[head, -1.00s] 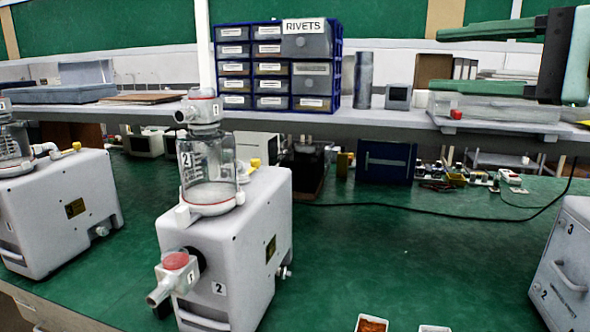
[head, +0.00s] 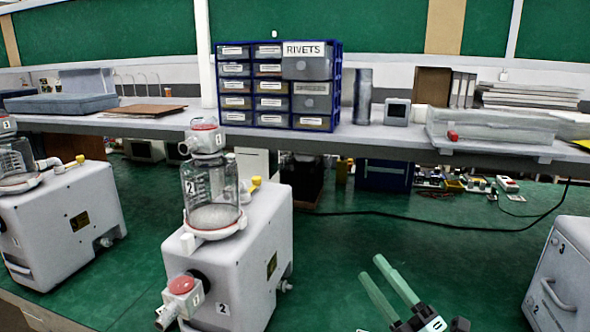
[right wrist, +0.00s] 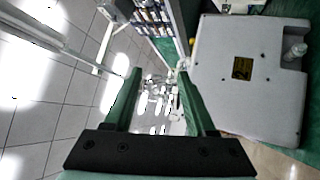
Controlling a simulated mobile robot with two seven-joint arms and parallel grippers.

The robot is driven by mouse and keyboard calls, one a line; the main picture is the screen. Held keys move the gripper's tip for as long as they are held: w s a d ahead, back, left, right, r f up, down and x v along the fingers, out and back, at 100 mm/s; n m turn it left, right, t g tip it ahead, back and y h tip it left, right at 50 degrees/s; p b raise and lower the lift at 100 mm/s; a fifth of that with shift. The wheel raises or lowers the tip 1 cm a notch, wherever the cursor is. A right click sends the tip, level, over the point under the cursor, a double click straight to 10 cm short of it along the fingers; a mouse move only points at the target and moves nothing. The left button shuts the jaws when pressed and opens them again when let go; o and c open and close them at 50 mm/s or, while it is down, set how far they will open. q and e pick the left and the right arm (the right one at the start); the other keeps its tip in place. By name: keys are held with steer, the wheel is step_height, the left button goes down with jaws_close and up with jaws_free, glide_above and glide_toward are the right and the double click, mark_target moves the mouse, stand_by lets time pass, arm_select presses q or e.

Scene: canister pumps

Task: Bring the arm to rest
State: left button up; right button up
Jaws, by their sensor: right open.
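My right gripper (head: 388,281) shows at the lower middle of the head view, with two green fingers spread apart and nothing between them. It is right of the canister pump marked 2 (head: 240,245) and apart from it. The right wrist view shows the same open, empty fingers (right wrist: 158,85) with tiled floor beyond and a grey pump body (right wrist: 250,80) at the right. That pump carries a clear canister (head: 212,190) with a lid (head: 205,138) on top. My left gripper is not in view.
Another pump (head: 55,215) stands at the left and a grey unit marked 3 (head: 562,270) at the right edge. A shelf (head: 390,138) with a rivets drawer cabinet (head: 276,85) runs behind. A black cable (head: 440,213) crosses the green bench (head: 340,245).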

step_height(320, 180, down, 12)
steer(key=s+d+m+g+h+p, duration=0.1)
steer(key=s+d+m+h, duration=0.15)
steer(key=m+h, duration=0.5)
steer(key=s+f+m+g+h+p, duration=0.2)
steer(key=s+f+m+g, duration=0.7)
steer(key=s+f, duration=1.2)
steer(key=f+m, duration=0.2)
steer(key=m, duration=0.2)
steer(key=shift+s, duration=0.2)
